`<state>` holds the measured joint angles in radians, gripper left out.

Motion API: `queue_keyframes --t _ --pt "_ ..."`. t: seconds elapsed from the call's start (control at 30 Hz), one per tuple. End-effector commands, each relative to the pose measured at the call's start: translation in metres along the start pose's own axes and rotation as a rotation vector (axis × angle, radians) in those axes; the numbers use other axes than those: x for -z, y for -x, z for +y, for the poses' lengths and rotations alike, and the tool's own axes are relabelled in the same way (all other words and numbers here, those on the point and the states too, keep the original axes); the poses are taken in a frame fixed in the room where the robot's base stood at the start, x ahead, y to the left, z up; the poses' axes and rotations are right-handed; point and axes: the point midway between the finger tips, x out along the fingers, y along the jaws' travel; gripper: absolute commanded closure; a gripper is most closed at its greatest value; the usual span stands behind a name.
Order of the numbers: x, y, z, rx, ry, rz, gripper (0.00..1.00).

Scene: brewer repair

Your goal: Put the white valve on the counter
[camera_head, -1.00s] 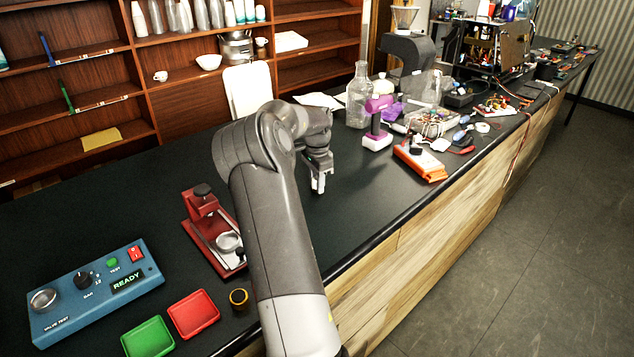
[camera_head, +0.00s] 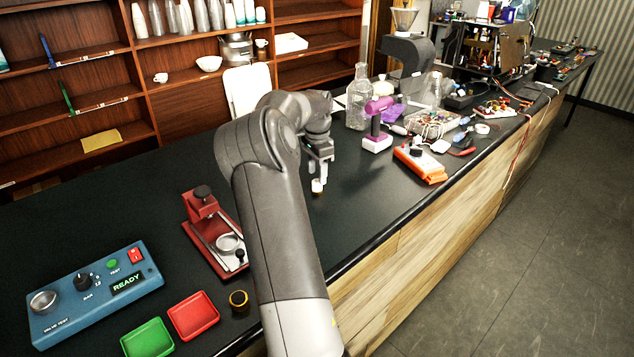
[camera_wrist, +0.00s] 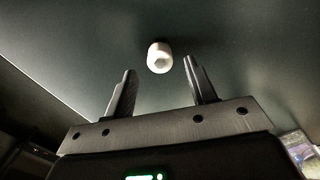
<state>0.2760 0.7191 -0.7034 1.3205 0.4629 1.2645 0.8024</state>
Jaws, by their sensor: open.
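The white valve (camera_head: 317,187) stands on the dark counter (camera_head: 372,190), just below my gripper (camera_head: 318,172). It has a white top and a brownish lower part in the head view. In the wrist view the white valve (camera_wrist: 159,57) shows a hexagonal recess in its end and lies beyond the fingertips, between their lines. My gripper (camera_wrist: 158,78) is open, with both fingers apart and nothing between them.
A red fixture (camera_head: 213,235), a blue valve test box (camera_head: 95,290), a red tray (camera_head: 193,316) and a green tray (camera_head: 148,340) are at the left. A purple tool (camera_head: 377,125), glass bottle (camera_head: 359,98) and orange case (camera_head: 420,164) are at the right. The counter around the valve is clear.

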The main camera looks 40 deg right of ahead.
Motion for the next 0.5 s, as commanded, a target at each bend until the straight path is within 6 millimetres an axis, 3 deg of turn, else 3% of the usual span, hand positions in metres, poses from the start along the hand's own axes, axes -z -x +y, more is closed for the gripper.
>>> queue_keyframes --t 0.2,0.5 --pt "0.001 0.046 0.0 0.003 0.0 0.001 0.49" --pt "0.0 0.072 0.0 -0.001 0.0 0.0 0.49"
